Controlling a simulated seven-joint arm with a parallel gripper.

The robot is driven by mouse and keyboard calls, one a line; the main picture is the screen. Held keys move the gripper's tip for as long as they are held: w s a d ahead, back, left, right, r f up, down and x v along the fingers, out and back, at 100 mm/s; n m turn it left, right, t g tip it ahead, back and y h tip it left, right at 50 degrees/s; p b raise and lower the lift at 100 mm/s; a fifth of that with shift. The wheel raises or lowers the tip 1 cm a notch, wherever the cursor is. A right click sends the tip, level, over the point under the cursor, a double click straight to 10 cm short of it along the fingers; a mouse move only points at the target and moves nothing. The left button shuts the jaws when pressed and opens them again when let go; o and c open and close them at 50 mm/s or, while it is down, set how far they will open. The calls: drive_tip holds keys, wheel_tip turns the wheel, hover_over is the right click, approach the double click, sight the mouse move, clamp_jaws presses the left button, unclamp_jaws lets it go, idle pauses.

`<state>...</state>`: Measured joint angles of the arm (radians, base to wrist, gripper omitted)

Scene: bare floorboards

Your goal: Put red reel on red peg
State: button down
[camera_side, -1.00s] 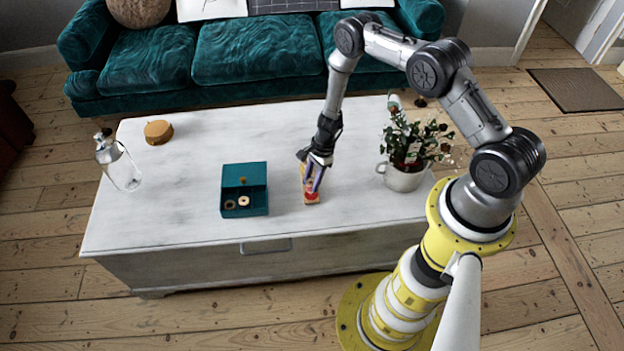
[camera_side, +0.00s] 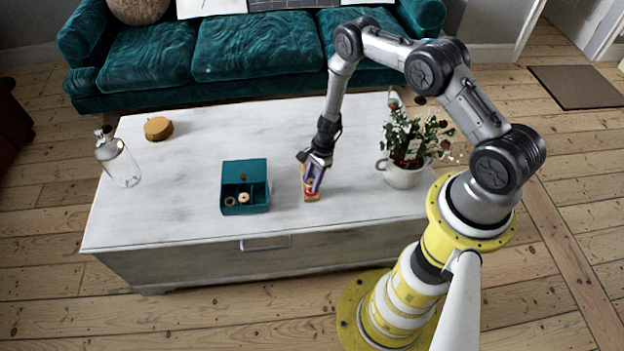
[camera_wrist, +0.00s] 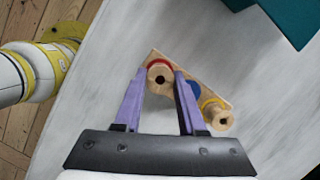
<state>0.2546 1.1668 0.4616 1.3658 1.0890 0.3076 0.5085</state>
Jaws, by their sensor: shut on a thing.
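My gripper (camera_wrist: 160,78) has purple fingers shut on the red reel (camera_wrist: 159,64), which shows a pale wooden end with a dark hole and a red edge. The reel is over one end of the wooden peg board (camera_wrist: 222,101). The red peg is hidden under it, and I cannot tell whether the reel is seated. The board also has a blue disc (camera_wrist: 195,90) in the middle and a yellow reel (camera_wrist: 220,118) at the other end. In the side view my gripper (camera_side: 314,182) is down at the board (camera_side: 311,196).
A teal open box (camera_side: 258,171) with pale reels (camera_side: 244,197) in its compartments stands left of the board. A potted plant (camera_side: 403,176) is at the right. A glass bottle (camera_side: 121,165) and a round wooden thing (camera_side: 158,128) are at the left. The white tabletop (camera_side: 190,170) is otherwise mostly clear.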

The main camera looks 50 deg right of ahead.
drive_tip(key=shift+f, duration=0.6)
idle(0.3)
drive_tip(key=shift+c, duration=2)
unclamp_jaws()
wheel_tip(320, 180, up, 7)
